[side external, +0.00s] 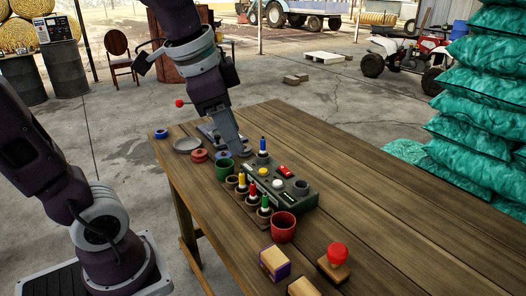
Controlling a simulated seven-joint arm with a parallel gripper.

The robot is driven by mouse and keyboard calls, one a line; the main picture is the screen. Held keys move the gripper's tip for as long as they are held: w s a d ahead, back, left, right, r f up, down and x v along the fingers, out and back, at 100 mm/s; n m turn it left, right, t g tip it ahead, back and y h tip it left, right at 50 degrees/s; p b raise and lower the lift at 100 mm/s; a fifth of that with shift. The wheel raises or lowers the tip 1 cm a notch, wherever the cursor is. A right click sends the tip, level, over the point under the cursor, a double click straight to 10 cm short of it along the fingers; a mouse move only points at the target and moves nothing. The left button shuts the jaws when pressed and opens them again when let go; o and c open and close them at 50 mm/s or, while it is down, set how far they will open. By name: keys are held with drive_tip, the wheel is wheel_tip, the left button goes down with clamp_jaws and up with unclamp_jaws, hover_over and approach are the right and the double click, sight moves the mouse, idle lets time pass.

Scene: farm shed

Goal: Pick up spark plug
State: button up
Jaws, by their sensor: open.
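I cannot clearly make out which piece is the spark plug. Slim upright pieces with coloured tops stand on the wooden table: a yellow one (241,182), a red one (253,190) and a green one (265,205) in a row of brown holders. A similar blue-topped piece (263,147) stands at the back of a dark green box (282,188) with buttons. My gripper (230,148) points down, open, left of the blue-topped piece and behind the green cup (223,170). I see nothing held. The arm and fingers hide part of the table behind them.
A red cup (283,227), small boxes (275,262) and a red-knobbed stamp (335,262) stand near the front edge. A grey plate (187,145), red discs (199,155) and a blue ring (161,133) lie at the left. The table's right side (420,220) is clear.

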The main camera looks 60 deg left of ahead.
drive_tip(key=w+a+f+m+g, duration=0.1)
drive_tip(key=w+a+m, duration=0.25)
drive_tip(key=w, duration=0.25)
drive_tip(key=w+a+m+g, duration=0.1)
drive_tip(key=w+a+m, duration=0.1)
drive_tip(key=w+a, duration=0.3)
drive_tip(key=m+g, duration=0.2)
drive_tip(key=m, duration=0.5)
hover_over(263, 136)
drive_tip(key=shift+h, duration=0.3)
drive_tip(key=f, duration=0.9)
drive_tip(key=shift+w+a+f, duration=0.15)
drive_tip(key=shift+w+f, duration=0.05)
drive_tip(key=shift+f, duration=0.2)
drive_tip(key=shift+m, duration=0.25)
wheel_tip(263, 136, down, 8)
drive_tip(key=shift+s+r, duration=0.1)
drive_tip(key=shift+r, duration=0.1)
drive_tip(key=shift+c, duration=0.4)
clamp_jaws()
